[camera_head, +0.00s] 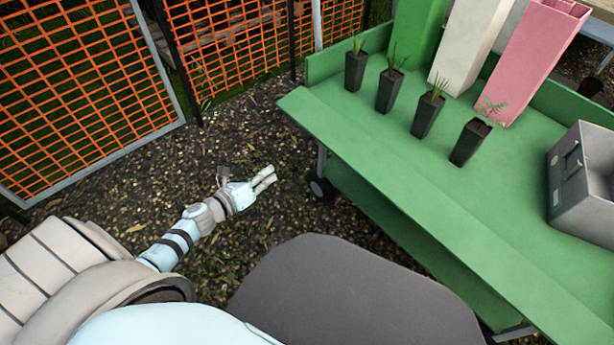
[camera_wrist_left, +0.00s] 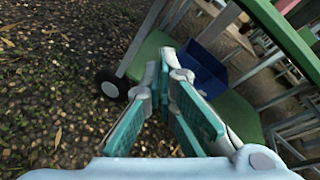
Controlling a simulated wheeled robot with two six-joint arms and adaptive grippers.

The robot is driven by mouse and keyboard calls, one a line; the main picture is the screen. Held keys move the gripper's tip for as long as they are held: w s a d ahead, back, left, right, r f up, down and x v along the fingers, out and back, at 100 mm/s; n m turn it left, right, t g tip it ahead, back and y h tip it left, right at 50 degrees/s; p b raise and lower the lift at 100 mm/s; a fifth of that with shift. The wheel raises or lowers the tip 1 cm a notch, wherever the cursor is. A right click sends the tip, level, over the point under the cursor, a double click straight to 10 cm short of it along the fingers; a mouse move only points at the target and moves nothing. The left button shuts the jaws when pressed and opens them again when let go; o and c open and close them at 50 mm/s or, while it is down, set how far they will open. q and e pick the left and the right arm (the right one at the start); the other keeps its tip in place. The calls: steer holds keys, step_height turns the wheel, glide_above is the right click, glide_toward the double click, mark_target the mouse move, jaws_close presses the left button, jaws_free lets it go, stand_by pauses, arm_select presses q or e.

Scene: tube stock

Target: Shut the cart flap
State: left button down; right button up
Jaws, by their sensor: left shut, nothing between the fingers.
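The green cart (camera_head: 420,140) stands at the right in the head view. Its flap (camera_head: 400,190) is the long green strip along the near side, folded down outward, about level with the cart top or slightly sloped. My left gripper (camera_head: 265,178) is shut and empty, over the ground to the left of the flap's far end and apart from it. In the left wrist view the shut fingers (camera_wrist_left: 167,68) point toward the cart's lower part, and a green edge of the cart top (camera_wrist_left: 285,35) crosses the upper right. My right gripper is out of view.
Several black potted plants (camera_head: 355,68) stand along the cart top, with tall green, white and pink (camera_head: 530,50) containers behind. A grey box (camera_head: 585,180) sits at the right. A blue crate (camera_wrist_left: 203,70) is on the lower shelf, near a wheel (camera_wrist_left: 110,88). Orange mesh fencing (camera_head: 80,90) stands left.

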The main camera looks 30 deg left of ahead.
arm_select(q)
steer(key=w+d+m+h+b, duration=0.2)
steer(key=w+d+m, duration=0.15)
steer(key=w, duration=0.25)
steer(key=w+d+m+h+b, duration=0.1)
steer(key=w+d+m+b, duration=0.2)
steer(key=w+m, duration=0.25)
steer(key=r+p, duration=0.2)
steer(key=r, duration=0.1)
steer(key=r+p, duration=0.1)
steer(key=r, duration=0.1)
steer(key=shift+s, duration=0.3)
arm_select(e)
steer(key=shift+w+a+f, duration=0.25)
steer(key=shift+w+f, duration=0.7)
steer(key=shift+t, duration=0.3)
